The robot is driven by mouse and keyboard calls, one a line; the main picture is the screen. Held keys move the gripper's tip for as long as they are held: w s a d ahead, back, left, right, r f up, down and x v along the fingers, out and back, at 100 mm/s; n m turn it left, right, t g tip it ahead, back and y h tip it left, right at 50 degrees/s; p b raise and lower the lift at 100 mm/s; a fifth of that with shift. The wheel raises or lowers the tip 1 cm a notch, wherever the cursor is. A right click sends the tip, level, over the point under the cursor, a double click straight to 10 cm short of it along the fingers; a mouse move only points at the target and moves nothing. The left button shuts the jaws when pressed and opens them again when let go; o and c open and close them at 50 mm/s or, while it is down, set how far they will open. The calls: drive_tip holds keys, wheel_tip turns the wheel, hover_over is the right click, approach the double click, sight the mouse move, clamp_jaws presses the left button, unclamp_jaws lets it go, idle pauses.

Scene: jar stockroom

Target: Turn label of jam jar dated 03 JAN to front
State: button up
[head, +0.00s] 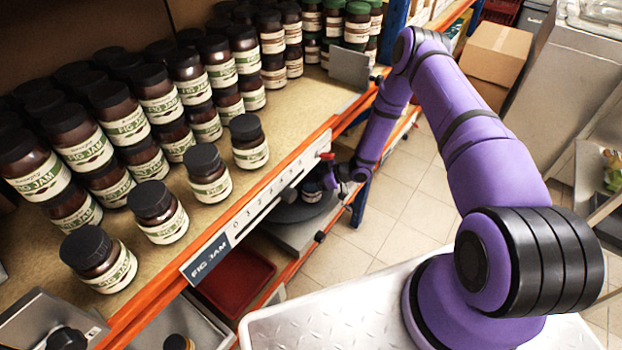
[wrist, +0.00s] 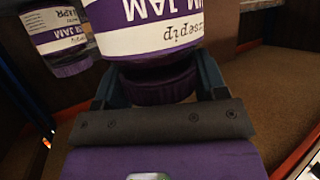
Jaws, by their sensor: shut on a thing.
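My gripper (wrist: 157,84) is shut on the purple lid of a jam jar (wrist: 150,32) in the wrist view, one finger on each side of the lid. The jar appears upside down in that picture. Its white label with a purple band reading JAM and small lettering faces the camera; no date is readable on the part that shows. A second purple-lidded jar (wrist: 62,38) stands to its left, with APR on its label. In the head view my gripper (head: 330,180) is small and partly hidden at the shelf edge, beside a small jar (head: 311,190) on a dark round plate (head: 300,208).
The upper shelf (head: 228,197) holds many fig jam jars, several in a front row near its orange edge. A red bin (head: 238,277) sits below. A cardboard box (head: 496,52) stands at the back. The tiled aisle floor (head: 402,210) is clear.

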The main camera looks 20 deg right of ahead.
drive_tip(key=o, duration=1.6)
drive_tip(key=shift+f, duration=0.1)
drive_tip(key=shift+c, duration=0.2)
drive_tip(key=v, duration=1)
drive_tip(key=shift+d, duration=0.3)
drive_tip(key=shift+s, duration=0.15)
